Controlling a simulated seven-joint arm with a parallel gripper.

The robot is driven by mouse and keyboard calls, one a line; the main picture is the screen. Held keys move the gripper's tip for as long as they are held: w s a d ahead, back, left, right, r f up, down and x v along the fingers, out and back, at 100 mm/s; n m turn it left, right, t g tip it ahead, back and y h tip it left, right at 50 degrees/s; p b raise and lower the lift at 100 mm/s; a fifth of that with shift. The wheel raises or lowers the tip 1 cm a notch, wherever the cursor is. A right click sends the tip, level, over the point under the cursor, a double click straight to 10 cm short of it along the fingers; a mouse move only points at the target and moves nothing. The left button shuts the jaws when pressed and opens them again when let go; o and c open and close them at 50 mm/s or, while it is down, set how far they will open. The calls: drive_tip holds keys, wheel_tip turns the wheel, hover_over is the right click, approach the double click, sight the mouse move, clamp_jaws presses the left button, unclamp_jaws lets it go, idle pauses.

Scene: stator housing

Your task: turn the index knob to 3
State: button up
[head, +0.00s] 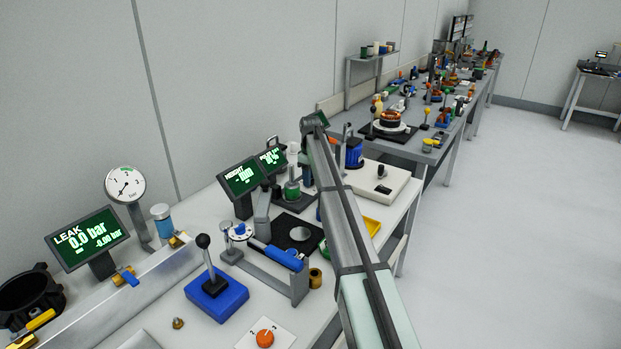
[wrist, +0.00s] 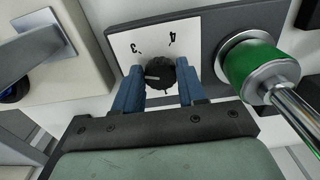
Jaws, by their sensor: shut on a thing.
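The index knob (wrist: 158,77) is a small black ribbed knob in the wrist view. It sits on a white plate (wrist: 154,46) with the numerals 3 and 4, upside down in this view. A short pale line on the knob points to the left of the picture, below the 3. My gripper (wrist: 160,83) has a blue finger on each side of the knob and is shut on it. The fingers hide part of the knob's sides. In the head view my arm reaches over the bench, and I cannot make out the knob or fingertips there.
In the wrist view a green cylinder (wrist: 250,65) with a metal rod stands close on the right, and a grey handle (wrist: 40,45) on the left. In the head view an orange knob (head: 265,338) and a blue-based lever (head: 215,292) stand on the near bench.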

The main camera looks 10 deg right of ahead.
drive_tip(key=shift+c, duration=1)
drive_tip(key=shift+m, duration=0.3)
drive_tip(key=shift+a+m, duration=0.1)
drive_tip(key=shift+m, duration=2.6)
drive_tip(key=o, duration=1.1)
drive_tip(key=shift+c, duration=0.2)
drive_tip(key=shift+r, duration=0.1)
